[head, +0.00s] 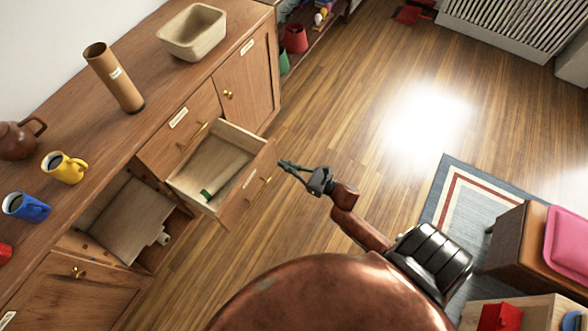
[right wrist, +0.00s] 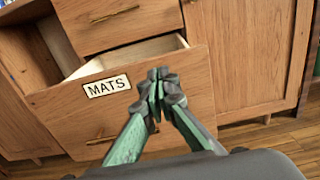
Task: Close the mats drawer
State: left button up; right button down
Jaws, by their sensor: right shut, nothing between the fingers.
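The mats drawer (head: 232,203) is pulled out from the wooden cabinet in the head view. In the right wrist view its front (right wrist: 70,110) carries a label reading MATS (right wrist: 106,87). A small green item (head: 207,194) lies inside near the front. My right gripper (head: 281,164) is shut and empty, just right of the drawer front, fingers pointing at it. In the right wrist view its closed fingertips (right wrist: 158,74) overlap the drawer front near the top edge; I cannot tell whether they touch. My left gripper is not in view.
An open cabinet bay (head: 165,257) is left of the drawer. The wooden floor (head: 330,110) beyond my gripper is clear.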

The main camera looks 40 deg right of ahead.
aim_at(264, 154)
jog(key=b+x, duration=0.1)
jog(key=x, duration=0.4)
jog(key=shift+w+a+f, duration=0.1)
jog(key=shift+w, duration=0.1)
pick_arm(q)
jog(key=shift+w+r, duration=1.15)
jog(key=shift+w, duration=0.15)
pick_arm(e)
jog(key=shift+w+a, duration=0.15)
jog(key=shift+w, duration=0.3)
